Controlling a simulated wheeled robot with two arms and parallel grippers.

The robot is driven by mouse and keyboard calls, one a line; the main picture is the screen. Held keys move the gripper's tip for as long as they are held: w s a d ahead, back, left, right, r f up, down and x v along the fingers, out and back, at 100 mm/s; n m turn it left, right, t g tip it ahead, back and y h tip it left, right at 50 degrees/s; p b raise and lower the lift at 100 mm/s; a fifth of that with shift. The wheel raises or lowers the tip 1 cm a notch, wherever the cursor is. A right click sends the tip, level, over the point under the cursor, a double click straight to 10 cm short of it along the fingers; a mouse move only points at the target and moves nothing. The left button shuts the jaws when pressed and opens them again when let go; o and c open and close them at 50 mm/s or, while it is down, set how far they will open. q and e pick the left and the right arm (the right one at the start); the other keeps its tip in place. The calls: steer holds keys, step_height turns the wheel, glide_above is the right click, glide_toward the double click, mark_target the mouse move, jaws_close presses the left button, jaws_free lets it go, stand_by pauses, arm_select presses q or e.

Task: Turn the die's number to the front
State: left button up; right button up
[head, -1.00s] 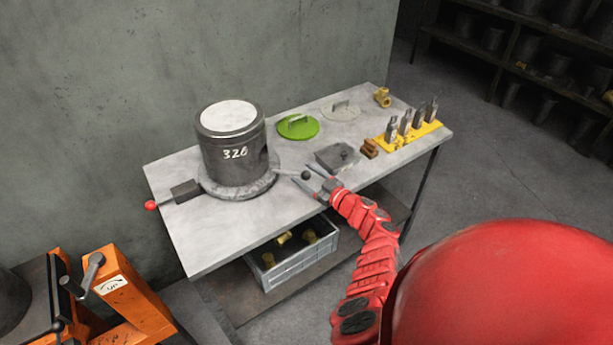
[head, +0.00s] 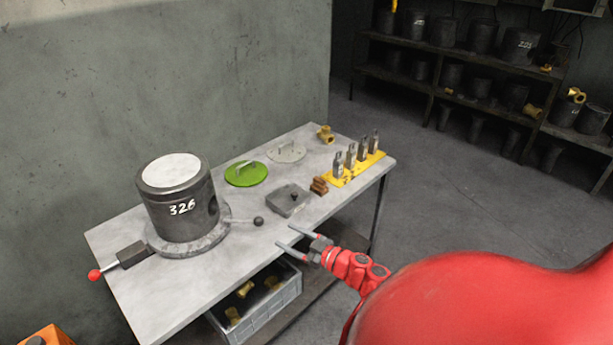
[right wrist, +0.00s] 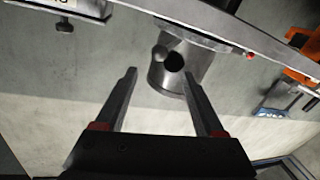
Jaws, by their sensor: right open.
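The die (head: 180,205) is a dark grey cylinder with a pale top and the white number 326 on its side. It stands upright on a round grey base plate (head: 190,246) at the left of the table. A hole shows in its right side. It also shows in the right wrist view (right wrist: 160,72), with the hole in sight. A handle with a dark knob (head: 258,221) sticks out to the right of the base, and one with a red knob (head: 94,275) to the left. My right gripper (head: 284,236) is open and empty near the table's front edge, apart from the die. My left gripper is not in view.
On the grey table (head: 120,295) stand a green lid (head: 246,176), a grey lid (head: 287,152), a dark square box (head: 288,200), and a yellow rack (head: 362,168) of metal stamps. A crate (head: 262,312) with brass parts sits below. Shelves stand at the back right.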

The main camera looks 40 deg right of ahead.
steer(key=v, duration=0.5)
steer(key=shift+s+b, duration=0.35)
steer(key=shift+b, duration=0.05)
